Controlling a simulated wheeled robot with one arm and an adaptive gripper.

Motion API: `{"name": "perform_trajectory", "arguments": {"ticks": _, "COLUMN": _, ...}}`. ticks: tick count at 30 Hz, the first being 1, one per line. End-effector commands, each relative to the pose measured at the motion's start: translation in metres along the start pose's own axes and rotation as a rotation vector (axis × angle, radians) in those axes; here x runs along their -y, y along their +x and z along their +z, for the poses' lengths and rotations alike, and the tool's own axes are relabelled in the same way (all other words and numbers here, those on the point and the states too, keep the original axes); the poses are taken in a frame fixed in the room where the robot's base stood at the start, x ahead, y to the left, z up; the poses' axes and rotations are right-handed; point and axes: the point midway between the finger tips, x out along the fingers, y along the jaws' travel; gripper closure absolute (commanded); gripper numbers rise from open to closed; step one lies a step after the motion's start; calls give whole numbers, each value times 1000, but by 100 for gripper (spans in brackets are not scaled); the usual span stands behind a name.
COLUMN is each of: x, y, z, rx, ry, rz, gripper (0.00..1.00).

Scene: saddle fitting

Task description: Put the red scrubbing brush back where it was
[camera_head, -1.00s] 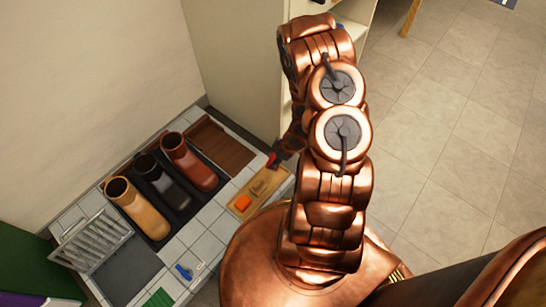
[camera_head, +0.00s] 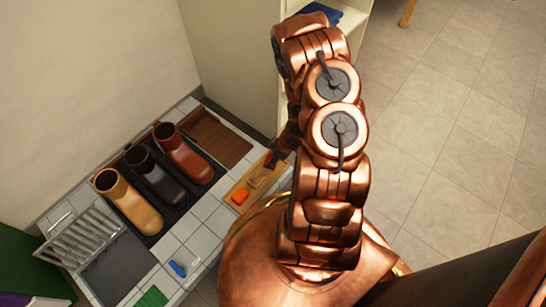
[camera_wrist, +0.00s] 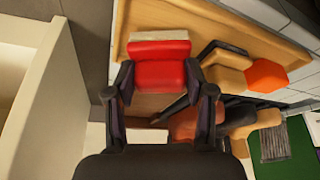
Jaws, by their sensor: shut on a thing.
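The red scrubbing brush (camera_wrist: 158,74) has a red body and a pale strip along its far side. My gripper (camera_wrist: 160,82) is shut on it, with a dark finger at each side. In the head view a bit of the red brush (camera_head: 269,160) shows beside my gripper (camera_head: 276,156), partly behind my arm. The brush is over the far end of a shallow wooden tray (camera_wrist: 190,20); I cannot tell whether it touches the tray. In the tray are a tan brush or block (camera_wrist: 225,72) and an orange block (camera_wrist: 265,75), beside the red brush.
Three boots, tan (camera_head: 130,203), black (camera_head: 155,180) and brown (camera_head: 184,153), lie on a dark mat left of the tray. A brown slatted board (camera_head: 216,139), a metal rack (camera_head: 82,240) and a blue item (camera_head: 177,268) share the tiled bench. A cream cabinet (camera_head: 235,70) stands behind.

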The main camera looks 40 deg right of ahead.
Motion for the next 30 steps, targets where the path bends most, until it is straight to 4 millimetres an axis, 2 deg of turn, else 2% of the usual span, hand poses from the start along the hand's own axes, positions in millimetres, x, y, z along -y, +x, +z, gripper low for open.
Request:
{"name": "perform_trajectory", "arguments": {"ticks": 28, "x": 0, "y": 11, "z": 4, "rx": 0, "ry": 0, "rz": 0, "gripper": 79}}
{"name": "perform_trajectory", "arguments": {"ticks": 29, "x": 0, "y": 11, "z": 4, "rx": 0, "ry": 0, "rz": 0, "gripper": 45}}
{"name": "perform_trajectory", "arguments": {"ticks": 30, "x": 0, "y": 11, "z": 4, "rx": 0, "ry": 0, "rz": 0, "gripper": 41}}
